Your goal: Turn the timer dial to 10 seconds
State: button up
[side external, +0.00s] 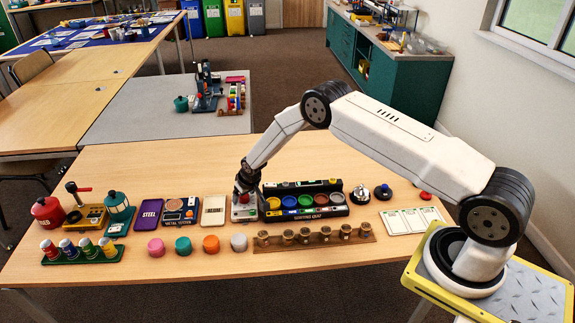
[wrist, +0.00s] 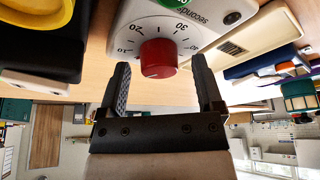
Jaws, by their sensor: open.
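The timer is a white box (side external: 245,215) on the table; it fills the top middle of the wrist view (wrist: 205,12). Its red dial (wrist: 158,58) sits among printed marks, with 30 legible and the word "seconds" beside them. A small pale mark shows on the dial's near edge, but I cannot tell which number it points at. My gripper (wrist: 160,64) is open, with one finger on each side of the dial and visible gaps to both. In the side view my gripper (side external: 246,178) is right over the timer and partly hides the dial.
A black sorting tray (side external: 335,211) with coloured bowls stands close right of the timer. A cream box (side external: 213,211) stands close left. A grey-white round piece (side external: 239,242) and a wooden rack (side external: 315,236) lie in front. Bare table lies behind the timer.

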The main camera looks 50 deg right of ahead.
jog(key=shift+c, duration=0.2)
grip_shut()
jog(key=shift+a+m+h, duration=0.1)
jog(key=shift+m+h, duration=0.4)
jog(key=shift+m, duration=0.8)
jog(key=shift+m+g+h, duration=0.4)
jog(key=shift+m, duration=1.4)
jog(key=shift+o, duration=0.2)
grip_release()
